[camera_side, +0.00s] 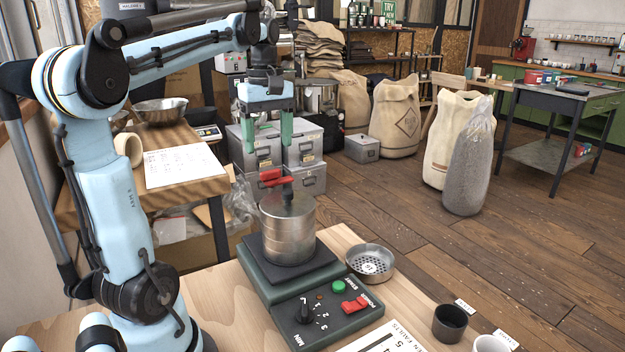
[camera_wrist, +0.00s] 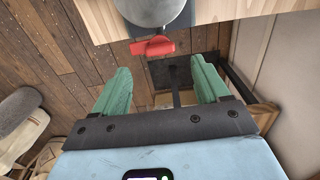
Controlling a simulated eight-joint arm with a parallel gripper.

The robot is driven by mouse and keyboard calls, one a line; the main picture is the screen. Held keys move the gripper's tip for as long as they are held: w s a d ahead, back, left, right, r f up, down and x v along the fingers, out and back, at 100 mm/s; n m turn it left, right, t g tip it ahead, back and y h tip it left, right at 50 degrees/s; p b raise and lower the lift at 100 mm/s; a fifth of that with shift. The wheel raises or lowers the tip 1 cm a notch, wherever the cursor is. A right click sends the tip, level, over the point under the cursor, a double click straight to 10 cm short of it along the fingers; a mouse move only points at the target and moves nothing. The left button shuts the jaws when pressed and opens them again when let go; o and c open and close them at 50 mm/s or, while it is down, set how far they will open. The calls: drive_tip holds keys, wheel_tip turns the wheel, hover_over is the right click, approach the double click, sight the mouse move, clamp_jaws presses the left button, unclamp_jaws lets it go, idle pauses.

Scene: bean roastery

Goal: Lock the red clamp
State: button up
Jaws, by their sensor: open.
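The red clamp (camera_side: 279,181) sits on top of a round metal canister (camera_side: 287,228) in the side view, around a short dark post. Its red parts stick out toward the left and lie close to level.
The canister stands on a green machine (camera_side: 300,310) with a dial, a green button and a red switch. A perforated metal dish (camera_side: 371,262), a dark cup (camera_side: 450,323) and a white cup (camera_side: 492,343) stand to its right. A paper sheet (camera_side: 395,335) lies in front.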

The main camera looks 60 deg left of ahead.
sight(270, 170)
drive_tip(key=shift+f, duration=3.2)
drive_tip(key=c, duration=1.1)
drive_tip(key=shift+o, duration=0.2)
